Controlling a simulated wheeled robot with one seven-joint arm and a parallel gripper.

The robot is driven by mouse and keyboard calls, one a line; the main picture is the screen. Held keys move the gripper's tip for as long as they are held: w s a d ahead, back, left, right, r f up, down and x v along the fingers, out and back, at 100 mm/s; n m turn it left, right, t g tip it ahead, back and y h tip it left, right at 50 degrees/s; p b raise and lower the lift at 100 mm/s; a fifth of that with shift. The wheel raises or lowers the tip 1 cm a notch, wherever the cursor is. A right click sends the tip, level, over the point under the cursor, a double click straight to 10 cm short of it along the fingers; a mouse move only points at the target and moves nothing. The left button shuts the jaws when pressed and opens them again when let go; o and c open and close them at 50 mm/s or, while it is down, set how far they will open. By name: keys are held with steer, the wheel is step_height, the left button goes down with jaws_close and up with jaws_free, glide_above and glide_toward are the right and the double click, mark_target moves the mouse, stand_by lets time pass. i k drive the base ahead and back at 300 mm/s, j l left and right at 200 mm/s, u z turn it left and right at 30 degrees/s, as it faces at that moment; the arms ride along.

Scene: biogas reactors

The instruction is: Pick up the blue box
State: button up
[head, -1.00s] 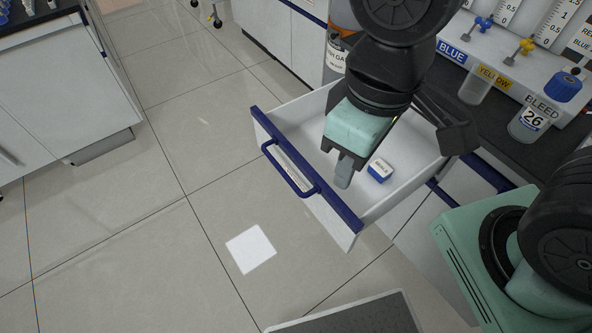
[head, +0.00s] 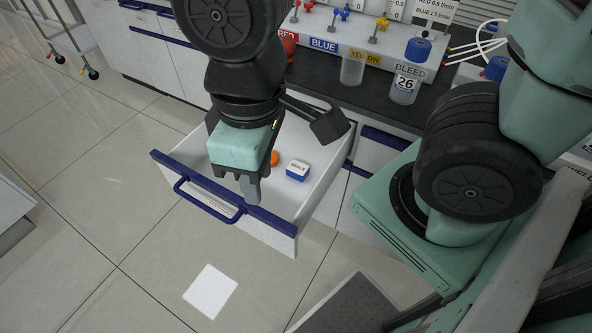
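The blue box (head: 297,170) is small, with a white labelled top, and lies in the open drawer (head: 322,203) toward its right side. My gripper (head: 250,188) hangs over the front part of the drawer, left of the box and apart from it. Its fingers point down; one finger shows clearly and the other is mostly hidden, so its opening cannot be made out. No object shows in it. An orange round thing (head: 275,158) lies in the drawer behind my gripper, partly hidden.
The drawer's blue front edge and handle (head: 205,200) face the open floor. Above the drawer is a dark counter with a valve panel (head: 325,55) and a BLEED bottle (head: 408,80). A white square (head: 210,291) lies on the tiled floor.

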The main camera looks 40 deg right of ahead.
mark_target(297, 170)
steer(key=i+j+z, duration=0.1)
steer(key=z, duration=1.2)
steer(key=j+z, duration=0.25)
steer(key=j, duration=0.2)
steer(key=j+z, duration=0.25)
steer(key=j, duration=0.25)
steer(key=j+z, duration=0.25)
steer(key=j, duration=0.2)
steer(key=k+j+z, duration=0.25)
steer(key=j, duration=0.2)
steer(key=j+z, duration=0.25)
steer(key=j, duration=0.2)
steer(key=k+j, duration=0.1)
steer(key=j, duration=0.3)
steer(key=k+j, duration=0.15)
steer(key=j, duration=0.3)
steer(key=k+j, duration=0.1)
steer(key=j, duration=0.3)
steer(key=k+j, duration=0.1)
steer(key=j, duration=0.3)
steer(key=i+j, duration=0.25)
steer(key=z, duration=0.05)
